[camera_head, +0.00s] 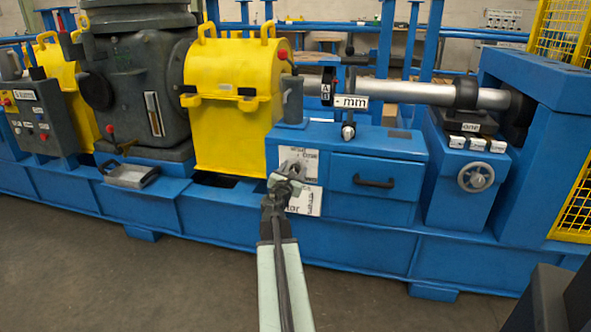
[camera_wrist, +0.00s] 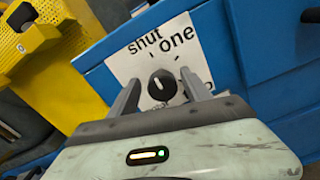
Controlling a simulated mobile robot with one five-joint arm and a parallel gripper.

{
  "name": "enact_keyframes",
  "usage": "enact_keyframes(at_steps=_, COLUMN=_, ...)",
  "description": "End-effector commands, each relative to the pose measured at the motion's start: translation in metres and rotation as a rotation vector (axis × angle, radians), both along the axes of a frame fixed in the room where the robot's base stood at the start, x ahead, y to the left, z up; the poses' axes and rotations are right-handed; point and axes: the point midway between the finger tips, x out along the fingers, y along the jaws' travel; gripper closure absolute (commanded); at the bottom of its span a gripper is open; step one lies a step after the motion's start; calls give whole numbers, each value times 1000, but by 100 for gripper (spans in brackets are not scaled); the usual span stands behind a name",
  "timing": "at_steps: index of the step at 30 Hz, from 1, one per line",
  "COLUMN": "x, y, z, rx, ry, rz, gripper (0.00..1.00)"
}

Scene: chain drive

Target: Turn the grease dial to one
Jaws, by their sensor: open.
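The grease dial (camera_wrist: 162,84) is a small round black knob with a pale mark, on a white label plate (camera_wrist: 150,50) in the wrist view. The mark seems to point up and left, toward the word "shut"; "one" is printed to the upper right. Another word lower right is mostly hidden by a finger. My gripper (camera_wrist: 160,80) is open, one finger on each side of the knob; I cannot tell if either touches it. In the head view my gripper (camera_head: 287,178) is in front of the white plate (camera_head: 306,199) on the blue cabinet and hides the dial.
A blue drawer with a dark handle (camera_head: 374,182) is right of the plate. A handwheel (camera_head: 476,177) is farther right. Floor in front is clear.

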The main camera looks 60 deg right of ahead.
Motion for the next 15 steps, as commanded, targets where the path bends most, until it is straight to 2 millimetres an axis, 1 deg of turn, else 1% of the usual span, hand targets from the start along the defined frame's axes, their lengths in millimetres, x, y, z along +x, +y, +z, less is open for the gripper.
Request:
enact_keyframes(at_steps=5, x=0, y=0, z=0, rx=0, ry=0, rz=0, gripper=43)
enact_keyframes(at_steps=6, x=0, y=0, z=0, rx=0, ry=0, rz=1, gripper=49)
enact_keyframes(at_steps=8, x=0, y=0, z=0, rx=0, ry=0, rz=1, gripper=65)
enact_keyframes(at_steps=9, x=1, y=0, z=0, rx=0, ry=-1, rz=1, gripper=76)
enact_keyframes(at_steps=11, x=1, y=1, z=0, rx=0, ry=0, rz=2, gripper=93)
enact_keyframes(at_steps=12, x=1, y=1, z=0, rx=0, ry=0, rz=3, gripper=100)
enact_keyframes(at_steps=13, x=2, y=1, z=0, rx=0, ry=0, rz=3, gripper=100)
enact_keyframes(at_steps=14, x=6, y=-27, z=0, rx=0, ry=0, rz=0, gripper=100)
enact_keyframes(at_steps=15, x=3, y=-12, z=0, rx=0, ry=0, rz=4, gripper=100)
